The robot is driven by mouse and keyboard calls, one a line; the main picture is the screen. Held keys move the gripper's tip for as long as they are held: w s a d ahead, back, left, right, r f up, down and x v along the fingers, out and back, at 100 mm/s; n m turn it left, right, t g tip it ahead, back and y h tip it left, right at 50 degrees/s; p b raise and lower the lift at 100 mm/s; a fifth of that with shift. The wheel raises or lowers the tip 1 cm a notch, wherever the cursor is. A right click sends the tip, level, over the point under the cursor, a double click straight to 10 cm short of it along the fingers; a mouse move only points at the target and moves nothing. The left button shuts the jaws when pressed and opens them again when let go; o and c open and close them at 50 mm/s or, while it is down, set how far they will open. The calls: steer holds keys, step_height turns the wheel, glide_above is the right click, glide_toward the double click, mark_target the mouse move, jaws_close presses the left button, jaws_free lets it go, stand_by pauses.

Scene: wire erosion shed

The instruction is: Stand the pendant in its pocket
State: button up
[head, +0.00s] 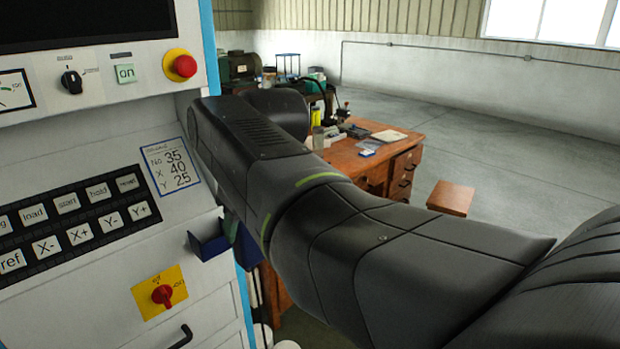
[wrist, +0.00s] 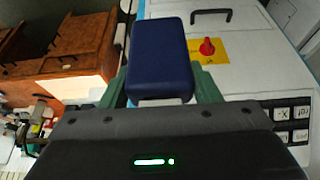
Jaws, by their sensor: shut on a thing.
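The pendant (wrist: 160,60) is a dark blue block with rounded corners and a pale near end. In the wrist view it sits between the two green fingers of my gripper (wrist: 162,88), which is shut on it. In the head view the gripper (head: 232,226) is mostly hidden behind my dark arm. The pocket (head: 207,246) is a dark blue holder at the machine's right edge, right beside and below the fingers. The pendant largely hides that spot in the wrist view, so I cannot tell whether it is inside the pocket or touching it.
The white machine's key panel (head: 75,225), red rotary switch (head: 162,293) and emergency stop (head: 180,66) are left of my arm. A wooden desk (head: 360,175) with clutter stands behind, with a stool (head: 451,197) beside it. The floor at right is clear.

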steer(key=p, duration=0.2)
glide_toward(206, 214)
steer(key=a, duration=0.1)
step_height(206, 214, down, 7)
steer(key=shift+a+r, duration=0.15)
steer(key=shift+w+a+f, duration=0.1)
steer(key=shift+a+f, duration=0.05)
steer(key=shift+f, duration=0.15)
steer(key=shift+f, duration=0.1)
steer(key=o, duration=1.1)
steer(key=shift+o, duration=0.2)
